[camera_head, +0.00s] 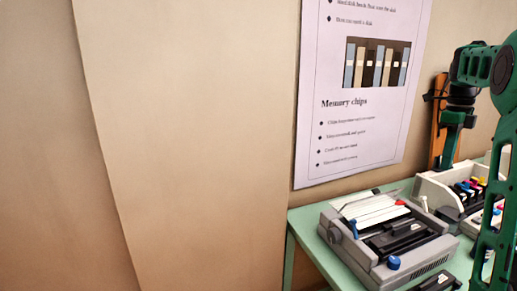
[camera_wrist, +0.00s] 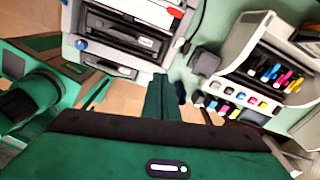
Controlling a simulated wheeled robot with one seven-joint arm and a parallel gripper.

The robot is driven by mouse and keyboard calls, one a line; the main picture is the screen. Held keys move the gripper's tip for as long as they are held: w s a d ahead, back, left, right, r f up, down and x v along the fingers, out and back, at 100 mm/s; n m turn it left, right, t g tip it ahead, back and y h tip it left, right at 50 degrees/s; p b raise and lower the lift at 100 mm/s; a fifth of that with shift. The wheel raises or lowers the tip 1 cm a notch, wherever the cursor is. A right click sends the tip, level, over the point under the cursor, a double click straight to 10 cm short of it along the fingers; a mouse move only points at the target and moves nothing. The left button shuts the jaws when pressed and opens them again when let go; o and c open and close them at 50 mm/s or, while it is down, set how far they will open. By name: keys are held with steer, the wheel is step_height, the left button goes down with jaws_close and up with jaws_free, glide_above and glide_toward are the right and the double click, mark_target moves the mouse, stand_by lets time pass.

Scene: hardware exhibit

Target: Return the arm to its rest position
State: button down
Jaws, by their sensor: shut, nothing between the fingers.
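My green arm (camera_head: 497,190) stands at the right edge of the head view, bent at the top. My gripper (camera_head: 447,150) hangs from it, pointing down, near the back of the table. In the wrist view my gripper (camera_wrist: 165,98) shows with its green fingers together, shut and empty. It is above the gap between a grey device and a white printer. I cannot tell its exact height above the table.
The green table (camera_head: 310,222) holds the grey device (camera_head: 385,240) with a blue knob, and the white printer (camera_wrist: 258,52) with coloured cartridges. A poster (camera_head: 360,90) hangs on the wall. A brown wooden piece (camera_head: 437,125) is behind my gripper. The left side shows bare wall.

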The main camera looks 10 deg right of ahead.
steer(key=s+a+f+n, duration=0.5)
steer(key=s+a+n, duration=0.2)
steer(key=s, duration=0.3)
steer(key=s+a+f+n, duration=0.5)
steer(key=s+a+n, duration=0.3)
steer(key=s+n, duration=0.1)
steer(key=s+a+f+n, duration=0.5)
steer(key=s+a+n, duration=0.2)
steer(key=s, duration=0.4)
steer(key=shift+s+a+n+t, duration=0.3)
steer(key=shift+s+a+n, duration=0.1)
steer(key=shift+n, duration=0.2)
steer(key=shift+w+f, duration=0.3)
steer(key=shift+w, duration=0.3)
